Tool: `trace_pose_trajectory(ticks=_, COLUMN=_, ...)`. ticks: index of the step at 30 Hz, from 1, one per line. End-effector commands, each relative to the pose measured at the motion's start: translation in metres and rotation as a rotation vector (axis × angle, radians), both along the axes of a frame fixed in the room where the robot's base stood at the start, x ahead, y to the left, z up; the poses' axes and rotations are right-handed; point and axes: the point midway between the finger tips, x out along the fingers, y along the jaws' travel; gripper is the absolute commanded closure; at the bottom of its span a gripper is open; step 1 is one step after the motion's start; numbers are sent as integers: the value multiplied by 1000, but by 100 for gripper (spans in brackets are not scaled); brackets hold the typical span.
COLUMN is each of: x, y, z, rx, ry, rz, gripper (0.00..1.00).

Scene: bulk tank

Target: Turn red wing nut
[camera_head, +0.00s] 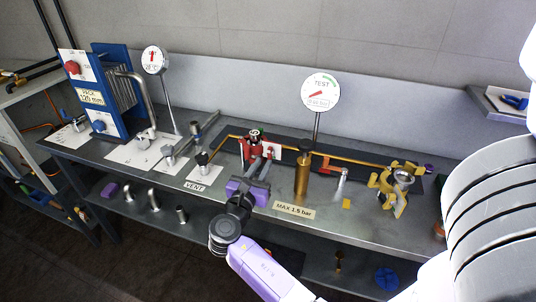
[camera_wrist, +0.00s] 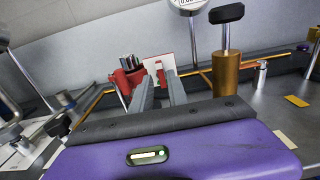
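A small red part, which looks like the wing nut (camera_wrist: 160,73), stands in front of a white plate (camera_wrist: 152,66) in the wrist view. In the head view the white plate (camera_head: 276,150) is just right of a red fitting (camera_head: 245,150). My gripper (camera_wrist: 158,80) points at the plate, with its two grey fingers apart. The red part shows between the fingertips; whether they touch it I cannot tell. In the head view my gripper (camera_head: 261,164) is over the bench at the red fitting, and its fingers partly cover that area.
The red fitting (camera_wrist: 127,80) is close to the left finger. A brass cylinder with a black handle (camera_head: 302,175) stands close to the right. A copper pipe (camera_head: 343,156) runs along the bench. A TEST gauge (camera_head: 320,91) rises behind. The bench front near the MAX 1.5 bar label (camera_head: 294,210) is clear.

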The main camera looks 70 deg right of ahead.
Motion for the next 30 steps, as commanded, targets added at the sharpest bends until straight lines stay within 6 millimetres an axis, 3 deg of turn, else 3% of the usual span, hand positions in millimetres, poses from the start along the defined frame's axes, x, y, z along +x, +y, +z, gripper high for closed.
trace_pose_trajectory(ticks=6, x=0, y=-35, z=1, rx=1, ry=-2, rz=-2, gripper=80)
trace_pose_trajectory(ticks=12, x=1, y=-55, z=0, rx=1, ry=-2, rz=0, gripper=80)
trace_pose_trajectory(ticks=22, x=2, y=-60, z=0, rx=1, ry=-4, rz=3, gripper=80)
trace_pose_trajectory(ticks=23, x=2, y=-60, z=0, rx=1, ry=-4, rz=3, gripper=82)
trace_pose_trajectory(ticks=26, x=2, y=-59, z=0, rx=1, ry=-4, rz=3, gripper=100)
trace_pose_trajectory(ticks=30, x=2, y=-59, z=0, rx=1, ry=-4, rz=3, gripper=100)
